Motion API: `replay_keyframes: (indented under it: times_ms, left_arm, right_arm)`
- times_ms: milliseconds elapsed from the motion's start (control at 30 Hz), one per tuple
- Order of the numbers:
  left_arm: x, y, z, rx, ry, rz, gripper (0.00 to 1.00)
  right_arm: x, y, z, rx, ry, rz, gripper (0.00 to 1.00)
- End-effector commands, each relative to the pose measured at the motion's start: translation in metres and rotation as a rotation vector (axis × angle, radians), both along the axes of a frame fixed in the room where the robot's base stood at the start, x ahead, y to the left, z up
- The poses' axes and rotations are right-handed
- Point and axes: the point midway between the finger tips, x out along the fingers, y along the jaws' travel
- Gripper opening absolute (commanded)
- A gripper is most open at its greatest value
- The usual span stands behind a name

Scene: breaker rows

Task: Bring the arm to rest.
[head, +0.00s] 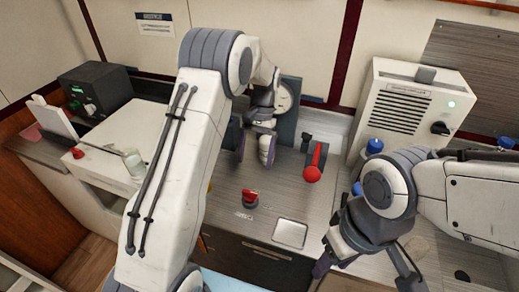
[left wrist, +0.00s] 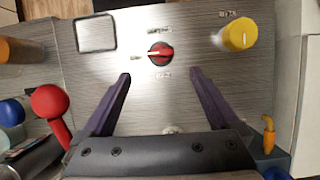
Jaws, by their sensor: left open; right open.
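My left gripper (head: 255,150) is open and empty above the grey counter panel, its dark purple fingers pointing down. In the left wrist view its spread fingertips (left wrist: 160,76) lie on either side of, and short of, a red rotary knob (left wrist: 160,53), with nothing between them. In the head view the red knob (head: 249,197) is nearer the front edge than this gripper. My right gripper (head: 365,268) is open and empty at the lower right, over the front of the counter.
A red ball-ended lever (head: 314,168) stands right of my left gripper. A square metal plate (head: 290,233) is near the front edge. A yellow knob (left wrist: 240,34) shows in the wrist view. A white vented cabinet (head: 408,105) and a black box (head: 96,90) stand at the back.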

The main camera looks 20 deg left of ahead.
Motion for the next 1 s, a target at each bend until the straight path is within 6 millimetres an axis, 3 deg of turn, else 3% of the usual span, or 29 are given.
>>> replay_keyframes:
  times_ms: [200, 367, 500, 700, 900, 1000]
  left_arm:
    - [-0.002, -0.004, 0.003, -0.001, -0.006, -0.008, 0.95]
    - [-0.024, -0.042, 0.031, -0.013, -0.059, -0.083, 0.95]
    - [-0.074, -0.092, 0.066, -0.043, -0.146, -0.200, 0.95]
    - [-0.168, -0.136, 0.095, -0.109, -0.268, -0.372, 0.95]
    - [-0.249, -0.144, 0.096, -0.180, -0.358, -0.502, 0.95]
    - [-0.272, -0.141, 0.092, -0.205, -0.383, -0.539, 0.95]
  right_arm:
    - [0.000, 0.000, 0.000, 0.000, 0.000, 0.000, 0.50]
    - [0.000, 0.000, 0.000, 0.000, 0.000, 0.000, 0.50]
    - [0.000, 0.000, 0.000, 0.000, 0.000, 0.000, 0.50]
    - [0.000, 0.000, 0.000, 0.000, 0.000, 0.000, 0.50]
    - [0.000, 0.000, 0.000, 0.000, 0.000, 0.000, 0.50]
    - [0.000, 0.000, 0.000, 0.000, 0.000, 0.000, 0.50]
